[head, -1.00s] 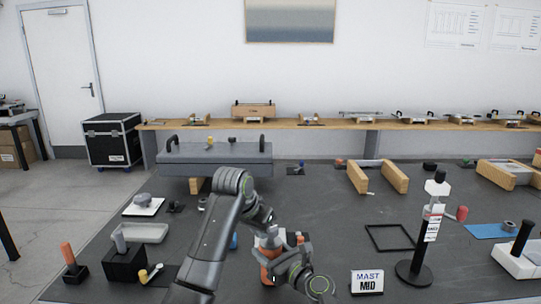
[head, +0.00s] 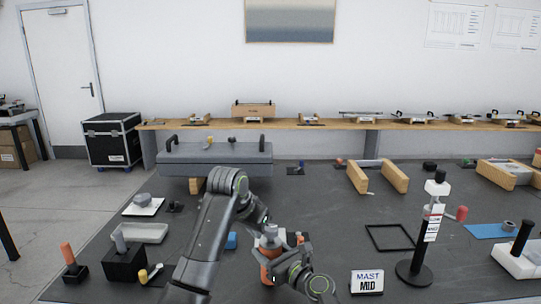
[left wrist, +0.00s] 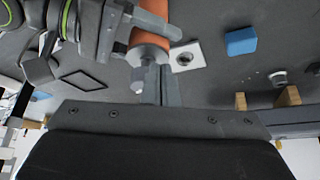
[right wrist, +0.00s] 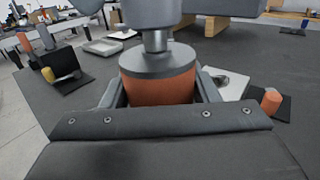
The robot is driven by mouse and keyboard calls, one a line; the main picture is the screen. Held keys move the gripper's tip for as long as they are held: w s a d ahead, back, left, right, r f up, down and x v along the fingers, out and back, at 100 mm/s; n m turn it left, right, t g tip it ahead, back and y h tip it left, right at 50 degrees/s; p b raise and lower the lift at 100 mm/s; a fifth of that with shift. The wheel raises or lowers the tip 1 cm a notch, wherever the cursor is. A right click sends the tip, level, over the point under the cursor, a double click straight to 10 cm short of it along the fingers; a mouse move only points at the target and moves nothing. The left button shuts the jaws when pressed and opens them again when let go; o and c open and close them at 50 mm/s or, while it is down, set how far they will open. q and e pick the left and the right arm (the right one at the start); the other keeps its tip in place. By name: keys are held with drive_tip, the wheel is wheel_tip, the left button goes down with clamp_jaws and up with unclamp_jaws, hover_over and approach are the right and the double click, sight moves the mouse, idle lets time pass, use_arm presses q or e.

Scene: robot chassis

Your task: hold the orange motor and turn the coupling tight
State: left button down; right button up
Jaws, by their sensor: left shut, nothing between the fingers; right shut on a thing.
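The orange motor (head: 267,272) stands upright, held in my right gripper (head: 276,254). In the right wrist view the orange motor (right wrist: 160,85) has a grey top, and the right fingers close on both sides of it. Above it are a metal shaft (right wrist: 156,42) and a wider grey part, cut off by the frame; I cannot tell whether that is the coupling. In the left wrist view the motor (left wrist: 160,28) shows a round grey end and a small grey tip (left wrist: 138,87). My left gripper (left wrist: 160,85) is shut and empty close beside that tip; I cannot tell whether they touch.
A MAST MID sign (head: 367,282) and a black stand (head: 414,270) are to the right. A tray (head: 142,233) and black holder (head: 124,264) are left. The black square frame (head: 390,237) encloses bare table.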

use_arm(q)
wheel_tip(320, 180, up, 6)
drive_tip(key=shift+f, duration=0.1)
idle(0.4)
use_arm(e)
drive_tip(key=o, duration=1.5)
drive_tip(key=shift+o, duration=0.2)
drive_tip(key=shift+d, duration=0.1)
drive_tip(key=shift+c, duration=0.4)
